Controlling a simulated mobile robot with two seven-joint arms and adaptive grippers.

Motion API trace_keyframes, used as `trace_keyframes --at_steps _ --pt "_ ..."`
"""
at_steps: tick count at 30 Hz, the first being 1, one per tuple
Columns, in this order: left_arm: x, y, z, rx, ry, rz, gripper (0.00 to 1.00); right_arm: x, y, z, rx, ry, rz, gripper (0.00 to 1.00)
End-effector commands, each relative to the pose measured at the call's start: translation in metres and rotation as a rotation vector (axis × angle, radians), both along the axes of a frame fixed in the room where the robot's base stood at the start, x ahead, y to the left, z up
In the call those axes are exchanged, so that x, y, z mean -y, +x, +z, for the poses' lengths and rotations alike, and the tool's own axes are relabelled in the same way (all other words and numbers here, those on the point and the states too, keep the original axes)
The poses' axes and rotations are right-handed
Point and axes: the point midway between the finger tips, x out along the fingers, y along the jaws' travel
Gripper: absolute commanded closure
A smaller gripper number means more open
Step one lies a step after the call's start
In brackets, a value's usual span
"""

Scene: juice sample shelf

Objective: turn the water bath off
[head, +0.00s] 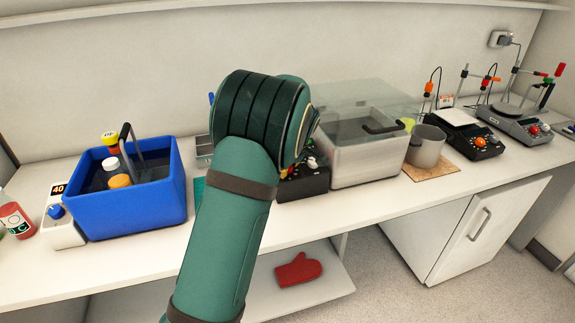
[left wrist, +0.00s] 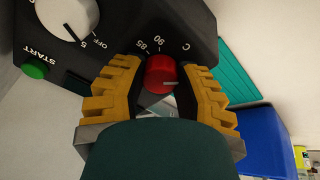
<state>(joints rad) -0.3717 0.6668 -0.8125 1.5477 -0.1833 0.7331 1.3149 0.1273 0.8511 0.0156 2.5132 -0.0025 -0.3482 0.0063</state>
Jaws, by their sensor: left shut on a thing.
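The water bath (head: 370,165) is a steel tank under a clear lid, right of my left arm in the head view. A black control box (head: 303,186) stands at its left, partly hidden by my arm. In the left wrist view the box has a red knob (left wrist: 158,72) by the marks 85, 90 and C, a white dial (left wrist: 68,14) marked OFF and 5, and a green START button (left wrist: 35,69). My left gripper (left wrist: 160,76) has its yellow fingers on both sides of the red knob, shut on it. My right gripper is out of view.
A blue tub (head: 130,205) with bottles and a white device (head: 63,232) reading 40 stand left. A grey beaker (head: 426,148) on a cork mat and several instruments stand right. A red mitt (head: 298,270) lies on the shelf below.

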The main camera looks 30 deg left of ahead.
Motion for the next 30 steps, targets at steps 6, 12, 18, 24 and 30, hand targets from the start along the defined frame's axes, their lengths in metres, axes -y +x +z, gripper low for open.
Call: trace_keyframes --at_steps 6,12,18,24,30 --pt "-0.0005 0.0001 0.0002 0.004 -0.002 0.014 1.0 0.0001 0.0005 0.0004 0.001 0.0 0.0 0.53" --pt "-0.0005 0.0001 0.0001 0.004 -0.002 0.014 1.0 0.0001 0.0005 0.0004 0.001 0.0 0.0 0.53" --pt "-0.0005 0.0 0.0 0.003 -0.002 0.013 0.34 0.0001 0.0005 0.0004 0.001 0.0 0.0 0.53" --pt "-0.0003 -0.0001 0.0 0.003 -0.002 0.013 0.34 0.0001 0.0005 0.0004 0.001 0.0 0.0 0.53" --pt "0.0029 -0.0007 0.0079 0.005 -0.002 0.011 0.34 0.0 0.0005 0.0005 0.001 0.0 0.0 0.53"
